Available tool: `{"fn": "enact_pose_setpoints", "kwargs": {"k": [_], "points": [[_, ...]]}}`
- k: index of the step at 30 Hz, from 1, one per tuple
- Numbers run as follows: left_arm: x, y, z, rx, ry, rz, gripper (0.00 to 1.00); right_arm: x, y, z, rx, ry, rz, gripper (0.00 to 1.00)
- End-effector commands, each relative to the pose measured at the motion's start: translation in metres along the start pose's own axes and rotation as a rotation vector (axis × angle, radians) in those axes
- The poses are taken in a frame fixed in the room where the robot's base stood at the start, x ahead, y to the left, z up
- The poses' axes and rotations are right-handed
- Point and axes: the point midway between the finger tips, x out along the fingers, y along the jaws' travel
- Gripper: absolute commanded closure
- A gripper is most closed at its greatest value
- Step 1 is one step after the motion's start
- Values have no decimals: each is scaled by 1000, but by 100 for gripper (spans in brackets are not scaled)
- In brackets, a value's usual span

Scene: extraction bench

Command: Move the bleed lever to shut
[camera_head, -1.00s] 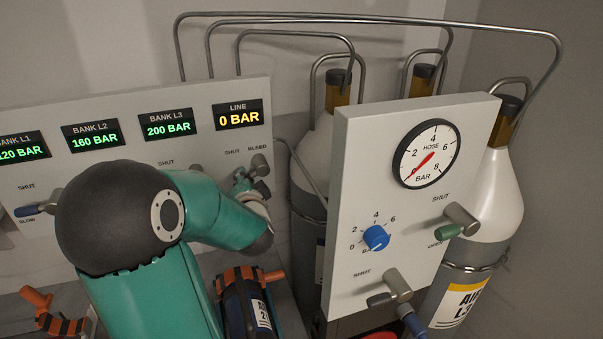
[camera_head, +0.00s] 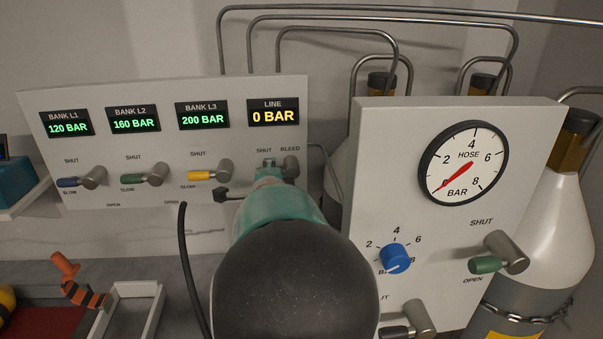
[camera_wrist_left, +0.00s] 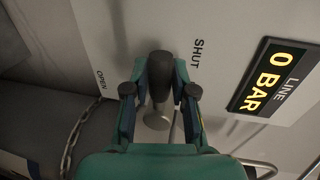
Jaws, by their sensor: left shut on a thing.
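The bleed lever's grey hub (camera_head: 291,168) sits on the panel under the BLEED label, right of the SHUT mark. My left gripper (camera_head: 267,172) reaches up to it in the head view, and my arm hides most of the lever. In the left wrist view the lever's dark handle (camera_wrist_left: 160,72) lies between the two fingers of my left gripper (camera_wrist_left: 160,92), which is shut on it. The SHUT mark is to the right of the handle and the OPEN mark to the left. My right gripper is not in view.
The bank panel (camera_head: 110,190) carries blue, green and yellow levers, and the line display (camera_head: 273,112) reads 0 BAR. A hose panel (camera_head: 400,160) with a gauge stands close to the right of my arm. A tray (camera_head: 150,310) lies on the bench at lower left.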

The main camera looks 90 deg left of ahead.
Motion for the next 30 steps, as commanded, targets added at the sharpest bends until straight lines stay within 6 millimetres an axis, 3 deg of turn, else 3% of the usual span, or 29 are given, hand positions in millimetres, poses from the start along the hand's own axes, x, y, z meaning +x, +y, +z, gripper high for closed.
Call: {"fn": "enact_pose_setpoints", "kwargs": {"k": [8, 9, 13, 23, 30], "points": [[0, 1, -1, 6, 2, 3, 100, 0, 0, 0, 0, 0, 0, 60], [0, 1, 0, 6, 2, 3, 68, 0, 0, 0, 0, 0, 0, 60], [0, 1, 1, 5, -1, 2, 48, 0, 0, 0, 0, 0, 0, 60], [0, -1, 3, 3, -3, 0, 48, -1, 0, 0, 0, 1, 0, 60], [-5, -25, 4, 5, -4, -7, 48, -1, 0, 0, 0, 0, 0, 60]]}}
